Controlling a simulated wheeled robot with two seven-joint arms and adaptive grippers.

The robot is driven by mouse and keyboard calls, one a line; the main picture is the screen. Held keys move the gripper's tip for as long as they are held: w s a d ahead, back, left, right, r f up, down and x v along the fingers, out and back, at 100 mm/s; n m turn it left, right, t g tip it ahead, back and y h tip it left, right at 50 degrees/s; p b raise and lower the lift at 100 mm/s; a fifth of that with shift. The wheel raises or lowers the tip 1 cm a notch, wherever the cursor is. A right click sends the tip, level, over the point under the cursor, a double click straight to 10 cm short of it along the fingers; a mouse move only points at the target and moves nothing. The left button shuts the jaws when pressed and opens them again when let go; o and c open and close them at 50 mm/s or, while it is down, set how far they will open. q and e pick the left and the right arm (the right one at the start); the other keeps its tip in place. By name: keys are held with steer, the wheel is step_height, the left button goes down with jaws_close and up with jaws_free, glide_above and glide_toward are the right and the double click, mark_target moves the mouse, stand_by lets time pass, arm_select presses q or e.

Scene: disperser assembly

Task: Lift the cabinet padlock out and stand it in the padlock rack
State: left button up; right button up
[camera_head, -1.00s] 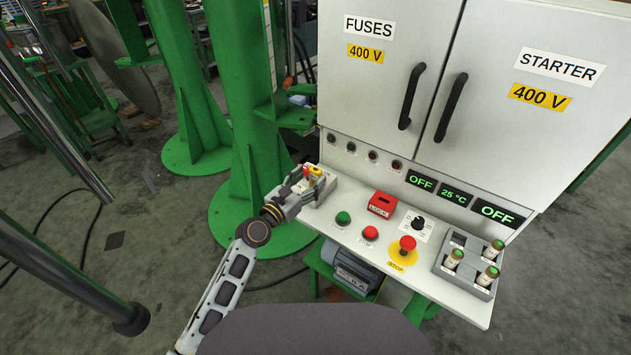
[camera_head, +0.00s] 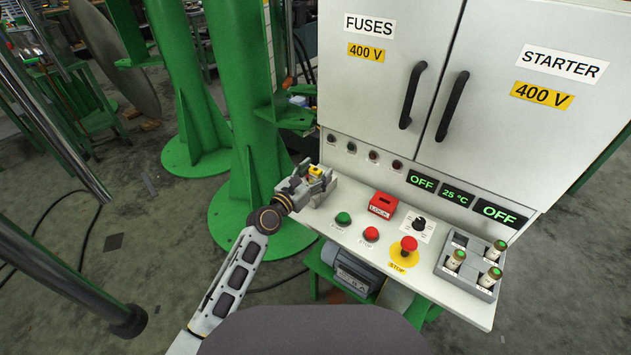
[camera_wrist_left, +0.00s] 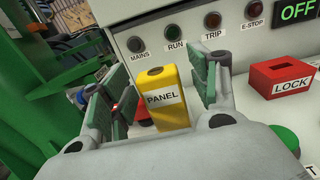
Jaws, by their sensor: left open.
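A yellow block labelled PANEL (camera_wrist_left: 158,98), which looks like a padlock body, stands upright between the fingers of my left gripper (camera_wrist_left: 160,88). In the head view the yellow block (camera_head: 316,171) shows at the left end of the cabinet's shelf, with my left gripper (camera_head: 315,175) around it. The gripper is open, with a gap to the block on both sides in the wrist view. A red piece (camera_wrist_left: 143,112) is partly hidden behind the yellow block and the left finger. A grey holder (camera_head: 327,189) below is mostly covered by the gripper. My right gripper is not in view.
A red LOCK box (camera_head: 382,205) with a dark slot sits to the right. Green (camera_head: 343,218) and red (camera_head: 371,233) buttons, a knob and a STOP mushroom (camera_head: 409,244) follow along the shelf. A grey tray (camera_head: 470,265) with fuses is at right. The cabinet front rises behind.

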arm_select(q)
steer(key=c, duration=1.2)
steer(key=shift+r, duration=0.1)
